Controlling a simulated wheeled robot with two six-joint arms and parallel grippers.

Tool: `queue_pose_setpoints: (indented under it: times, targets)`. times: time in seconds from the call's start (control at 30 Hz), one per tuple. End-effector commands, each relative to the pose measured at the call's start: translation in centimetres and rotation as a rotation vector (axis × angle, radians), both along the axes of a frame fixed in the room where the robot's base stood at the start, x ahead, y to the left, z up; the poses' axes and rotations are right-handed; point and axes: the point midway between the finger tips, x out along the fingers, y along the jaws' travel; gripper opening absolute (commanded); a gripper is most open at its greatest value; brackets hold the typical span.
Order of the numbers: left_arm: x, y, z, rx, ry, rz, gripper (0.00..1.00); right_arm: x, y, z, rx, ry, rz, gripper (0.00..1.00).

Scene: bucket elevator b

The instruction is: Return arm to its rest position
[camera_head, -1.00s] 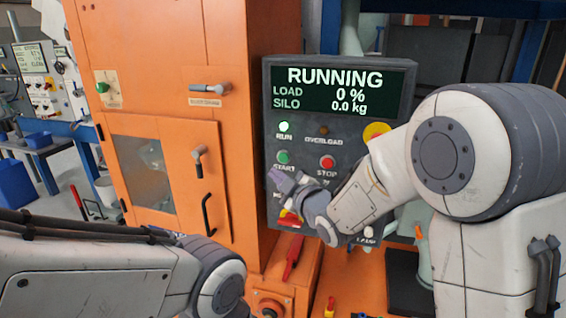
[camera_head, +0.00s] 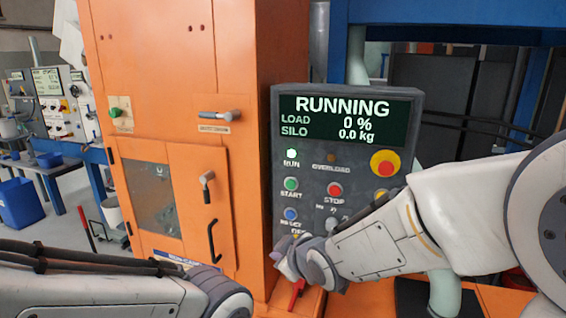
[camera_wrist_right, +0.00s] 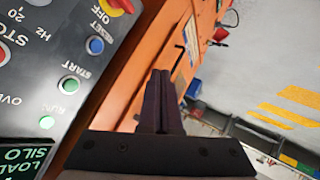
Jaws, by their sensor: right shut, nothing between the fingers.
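My right arm comes in from the right in the head view, and its gripper (camera_head: 284,262) is low in front of the control panel (camera_head: 413,160). In the right wrist view the two dark fingers of this gripper (camera_wrist_right: 160,75) lie together with nothing between them. The panel screen (camera_head: 345,119) reads RUNNING, LOAD 0 %, SILO 0.0 kg. The green run lamp (camera_head: 291,154) is lit. The green start button (camera_head: 290,184) and red stop button (camera_head: 335,190) are uncovered. My left arm shows at the lower left, but its fingers are out of view.
The orange cabinet (camera_head: 180,95) with handles and a windowed door (camera_head: 152,198) stands left of the panel. A yellow and red emergency stop (camera_head: 384,163) is on the panel's right side. A blue bin (camera_head: 19,203) is at the far left.

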Motion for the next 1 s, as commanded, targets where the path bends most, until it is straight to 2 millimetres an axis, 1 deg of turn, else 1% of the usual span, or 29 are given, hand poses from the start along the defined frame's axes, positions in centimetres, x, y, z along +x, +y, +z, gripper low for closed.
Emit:
queue_pose_setpoints:
  times: [0.03,0.07,0.1,0.17,0.2,0.27,0.3,0.4,0.5,0.6,0.63,1.0]
  targets:
    - [0.0,0.0,0.0,0.0,0.0,0.0,0.5,-2.7,0.1,-0.8,-0.001,0.1,-0.021,0.0]
    - [0.0,0.0,0.0,0.0,0.0,0.0,0.5,-4.3,0.0,-1.4,-0.005,0.164,-0.038,0.0]
    - [0.0,0.0,0.0,0.0,0.0,0.0,0.5,-6.7,-0.3,-2.2,-0.012,0.255,-0.064,0.0]
    - [0.0,0.0,0.0,0.0,0.0,0.0,0.5,-10.3,-0.9,-3.3,-0.027,0.386,-0.103,0.0]
    - [0.0,0.0,0.0,0.0,0.0,0.0,0.5,-12.7,-1.3,-3.8,-0.04,0.469,-0.13,0.0]
    - [0.0,0.0,0.0,0.0,0.0,0.0,0.5,-16.3,-2.1,-4.5,-0.064,0.587,-0.168,0.0]
    - [0.0,0.0,0.0,0.0,0.0,0.0,0.5,-18.5,-2.6,-4.8,-0.081,0.656,-0.191,0.0]
    - [0.0,0.0,0.0,0.0,0.0,0.0,0.5,-23.0,-3.9,-5.2,-0.125,0.795,-0.24,0.0]
    - [0.0,0.0,0.0,0.0,0.0,0.0,0.5,-25.9,-4.8,-5.3,-0.158,0.882,-0.273,0.0]
    - [0.0,0.0,0.0,0.0,0.0,0.0,0.5,-27.2,-5.3,-5.3,-0.177,0.923,-0.289,0.0]
    - [0.0,0.0,0.0,0.0,0.0,0.0,0.5,-27.4,-5.4,-5.3,-0.18,0.928,-0.291,0.0]
    - [0.0,0.0,0.0,0.0,0.0,0.0,0.5,-27.4,-5.5,-5.3,-0.182,0.93,-0.292,0.0]
